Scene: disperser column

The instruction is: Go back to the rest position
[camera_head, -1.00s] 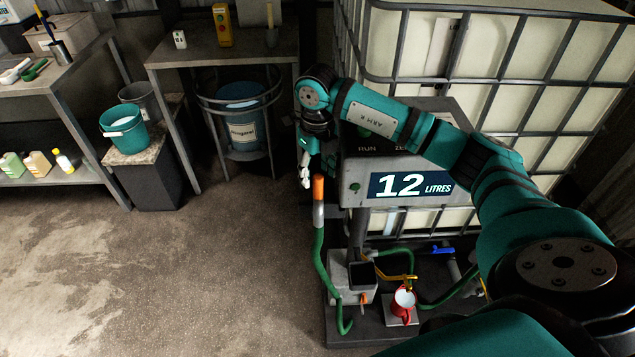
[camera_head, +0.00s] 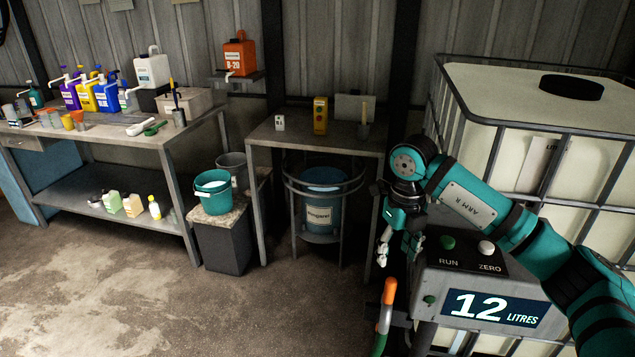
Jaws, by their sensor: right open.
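My right arm comes in from the right, bent at the elbow, above the dispenser box (camera_head: 425,283). My right gripper (camera_head: 384,255) hangs down at the box's left side, its fingers pointing down. It is open, and I see nothing between its fingers. The box's display (camera_head: 493,308) reads 12 litres, and RUN (camera_head: 448,242) and ZERO (camera_head: 486,247) buttons sit on its top. An orange-tipped nozzle (camera_head: 388,292) on a green hose stands just below the gripper, apart from it. My left gripper is not in view.
A large caged tank (camera_head: 500,90) stands behind my right arm. A metal table (camera_head: 290,135) with a blue drum (camera_head: 323,190) beneath stands left of the gripper. A teal bucket (camera_head: 212,192) sits on a stand. A workbench (camera_head: 100,138) holds several bottles. The floor at front left is clear.

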